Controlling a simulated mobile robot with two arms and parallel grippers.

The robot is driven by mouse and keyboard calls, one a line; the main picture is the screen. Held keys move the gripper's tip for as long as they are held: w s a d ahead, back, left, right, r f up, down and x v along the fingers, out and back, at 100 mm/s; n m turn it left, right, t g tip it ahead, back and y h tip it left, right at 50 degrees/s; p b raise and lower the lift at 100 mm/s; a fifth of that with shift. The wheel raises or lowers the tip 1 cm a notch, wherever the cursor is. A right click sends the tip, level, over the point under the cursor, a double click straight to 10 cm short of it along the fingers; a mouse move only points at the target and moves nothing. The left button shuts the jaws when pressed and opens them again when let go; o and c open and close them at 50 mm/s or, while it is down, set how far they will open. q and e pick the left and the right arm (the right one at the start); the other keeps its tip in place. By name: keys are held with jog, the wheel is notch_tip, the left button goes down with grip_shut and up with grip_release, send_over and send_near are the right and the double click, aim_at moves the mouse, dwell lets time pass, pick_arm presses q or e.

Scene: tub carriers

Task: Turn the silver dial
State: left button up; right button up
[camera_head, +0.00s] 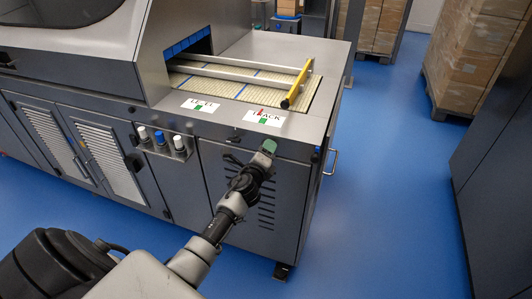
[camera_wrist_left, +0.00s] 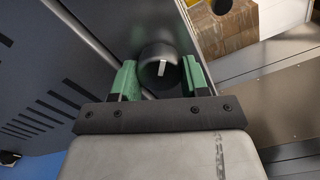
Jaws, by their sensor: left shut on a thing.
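The dial (camera_wrist_left: 160,66) is a dark round knob with a short silver pointer mark on its face, seen in the left wrist view. It sits on the machine's dark front panel. The mark points nearly straight up and down in that view. My left gripper (camera_wrist_left: 161,75) has its green fingers on either side of the dial and is shut on it. In the head view my left gripper (camera_head: 267,148) is at the upper front of the grey machine (camera_head: 262,190), below the TRACK label (camera_head: 264,117), and hides the dial. My right gripper is not in view.
Three capped bottles (camera_head: 160,138) stand in a front holder to the left.

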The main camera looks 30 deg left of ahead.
pick_arm(q)
jog(key=n, duration=1.1)
jog(key=shift+r+n, duration=0.15)
jog(key=shift+n, duration=0.25)
dwell(0.3)
jog(key=o, duration=0.9)
jog(key=v, duration=1.1)
jog(key=shift+w, duration=0.1)
